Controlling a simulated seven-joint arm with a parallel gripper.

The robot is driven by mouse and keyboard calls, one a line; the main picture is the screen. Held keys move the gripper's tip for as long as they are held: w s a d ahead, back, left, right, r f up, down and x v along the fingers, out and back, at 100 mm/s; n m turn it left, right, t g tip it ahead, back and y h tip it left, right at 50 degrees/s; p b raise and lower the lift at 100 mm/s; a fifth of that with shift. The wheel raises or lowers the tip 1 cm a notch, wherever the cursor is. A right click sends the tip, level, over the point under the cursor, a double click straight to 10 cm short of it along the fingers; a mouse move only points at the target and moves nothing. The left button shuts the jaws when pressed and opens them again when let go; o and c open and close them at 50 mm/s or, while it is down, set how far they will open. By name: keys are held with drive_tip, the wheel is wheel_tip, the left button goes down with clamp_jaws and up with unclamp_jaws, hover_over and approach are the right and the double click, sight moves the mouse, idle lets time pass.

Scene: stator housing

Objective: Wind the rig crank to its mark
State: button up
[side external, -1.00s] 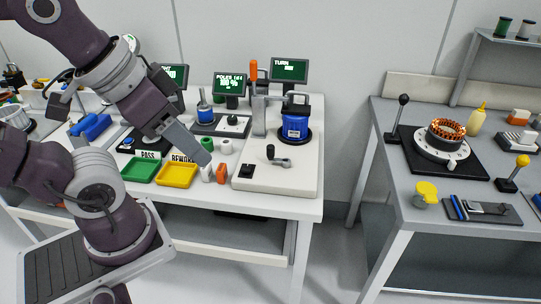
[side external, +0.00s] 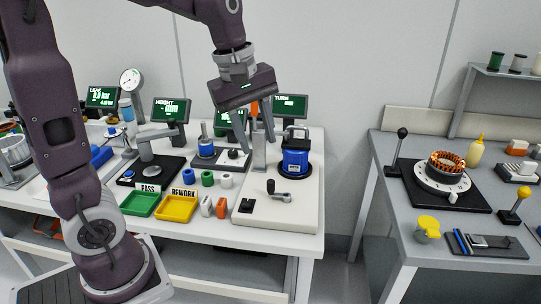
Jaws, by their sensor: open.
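The crank (side external: 280,195) lies low on the rig's pale base plate (side external: 298,217), with a grey arm and a black knob (side external: 270,186) at its left end. A blue cylindrical part (side external: 295,158) with a black top stands behind it, beside a grey upright post (side external: 260,152). My gripper (side external: 258,146) is open and empty, fingers pointing down. In the picture it is above and slightly left of the crank, clear of the knob, and overlaps the post and a screen. I cannot make out the crank's mark.
A black switch box (side external: 246,205) sits at the base plate's front left. The TURN screen (side external: 290,107) stands behind; its reading is too small.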

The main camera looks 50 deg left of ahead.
sight(271, 181)
drive_tip(key=w+a+f+n+g, duration=0.1)
drive_tip(key=w+a+f+n, duration=0.4)
drive_tip(key=w+f+n, duration=0.1)
drive_tip(key=f+n, duration=0.1)
drive_tip(key=w+a+f+n+g, duration=0.1)
drive_tip(key=w+a+f+n, duration=0.2)
drive_tip(key=n, duration=0.1)
drive_tip(key=shift+w+a+f+g+y, duration=0.3)
drive_tip(key=shift+w+a+f, duration=0.05)
drive_tip(key=shift+f, duration=4.35)
